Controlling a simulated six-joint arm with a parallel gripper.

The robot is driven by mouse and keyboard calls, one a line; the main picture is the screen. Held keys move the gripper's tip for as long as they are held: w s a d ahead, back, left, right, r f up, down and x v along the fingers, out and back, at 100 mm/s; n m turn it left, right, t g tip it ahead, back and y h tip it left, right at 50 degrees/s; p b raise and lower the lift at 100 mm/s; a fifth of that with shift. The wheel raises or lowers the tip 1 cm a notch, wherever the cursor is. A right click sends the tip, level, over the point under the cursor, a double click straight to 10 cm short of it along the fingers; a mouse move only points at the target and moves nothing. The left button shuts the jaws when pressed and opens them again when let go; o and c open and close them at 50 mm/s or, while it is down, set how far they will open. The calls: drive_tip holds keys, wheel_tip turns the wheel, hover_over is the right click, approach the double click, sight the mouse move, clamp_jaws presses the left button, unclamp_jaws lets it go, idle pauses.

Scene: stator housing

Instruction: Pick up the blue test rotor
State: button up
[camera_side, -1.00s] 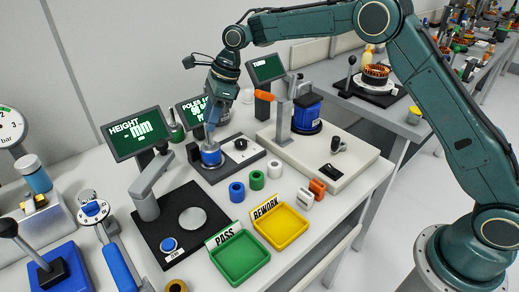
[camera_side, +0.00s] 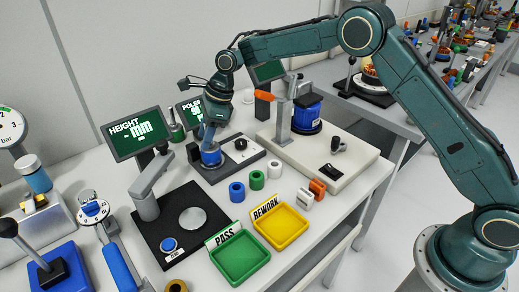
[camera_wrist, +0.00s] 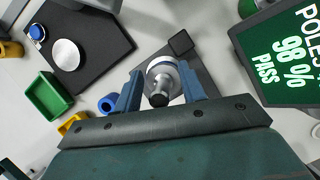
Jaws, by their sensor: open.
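The blue test rotor (camera_side: 211,158) stands upright on the dark plate of the pole tester in the side view. From above, the wrist view shows its pale round top and dark shaft end (camera_wrist: 160,85). My gripper (camera_side: 211,140) points down over it. In the wrist view my gripper (camera_wrist: 158,88) is open, with one blue finger on each side of the rotor. I cannot tell whether either finger touches it. The rotor's lower part is partly hidden by the fingers and gripper body.
The pole tester screen (camera_wrist: 287,55) reads 98 % PASS, close to my gripper. Blue (camera_side: 237,191), green (camera_side: 257,180) and white (camera_side: 274,171) hollow cylinders stand nearby. Green PASS (camera_side: 240,262) and yellow REWORK (camera_side: 281,228) trays lie in front. The height gauge (camera_side: 147,205) is to the left.

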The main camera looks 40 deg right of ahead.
idle(0.3)
clamp_jaws()
idle(1.2)
drive_tip(key=shift+r, duration=0.2)
